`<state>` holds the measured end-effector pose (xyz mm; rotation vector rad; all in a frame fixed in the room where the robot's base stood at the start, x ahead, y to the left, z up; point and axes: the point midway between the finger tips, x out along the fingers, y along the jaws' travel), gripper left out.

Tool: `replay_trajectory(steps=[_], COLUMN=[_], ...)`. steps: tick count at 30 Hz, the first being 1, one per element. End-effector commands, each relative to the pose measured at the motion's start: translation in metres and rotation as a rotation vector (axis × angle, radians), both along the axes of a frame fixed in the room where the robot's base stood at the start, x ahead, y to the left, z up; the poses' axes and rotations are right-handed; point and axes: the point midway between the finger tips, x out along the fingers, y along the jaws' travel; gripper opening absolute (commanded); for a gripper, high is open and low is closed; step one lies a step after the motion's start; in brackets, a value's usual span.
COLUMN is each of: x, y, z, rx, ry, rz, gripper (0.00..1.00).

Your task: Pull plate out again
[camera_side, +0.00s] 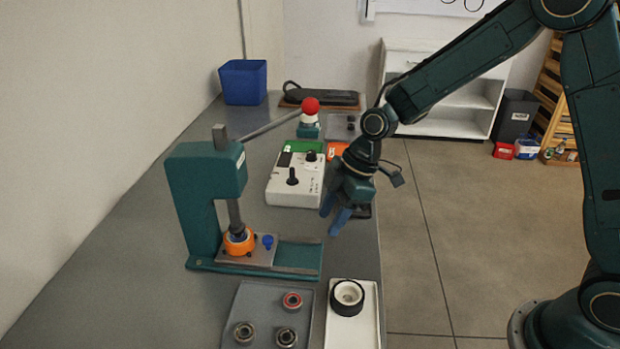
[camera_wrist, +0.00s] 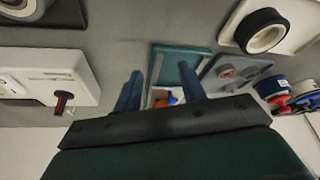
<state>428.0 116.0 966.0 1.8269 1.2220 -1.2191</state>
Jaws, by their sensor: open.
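The grey plate (camera_side: 261,258) lies on the base of the teal press (camera_side: 207,170), under its ram. An orange ring (camera_side: 238,242) sits on it directly below the grey ram, and a blue knob (camera_side: 268,241) stands at its right end. The ram reaches down to the ring; I cannot tell if it touches. My gripper (camera_side: 335,220) is open and empty, above and to the right of the plate. In the wrist view the two blue fingers (camera_wrist: 158,84) are spread, with part of the orange ring and blue knob (camera_wrist: 172,98) showing between them.
The press lever ends in a red ball (camera_side: 310,105) at upper right of the press. A white control box (camera_side: 296,185) stands behind. In front are a grey tray (camera_side: 262,306) with several bearings and a white tray (camera_side: 339,325) holding a black-rimmed ring (camera_side: 347,297).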

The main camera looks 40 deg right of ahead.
Motion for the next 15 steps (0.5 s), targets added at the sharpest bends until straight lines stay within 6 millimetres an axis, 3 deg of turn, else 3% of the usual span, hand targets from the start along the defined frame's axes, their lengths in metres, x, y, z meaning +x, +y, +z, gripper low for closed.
replay_trajectory(steps=[8, 15], x=[0.006, 0.018], y=[0.016, 0.046], z=[0.000, 0.000], rx=[-0.001, 0.000], ry=[0.001, 0.001], rz=[0.002, 0.003], gripper=[0.41, 0.41])
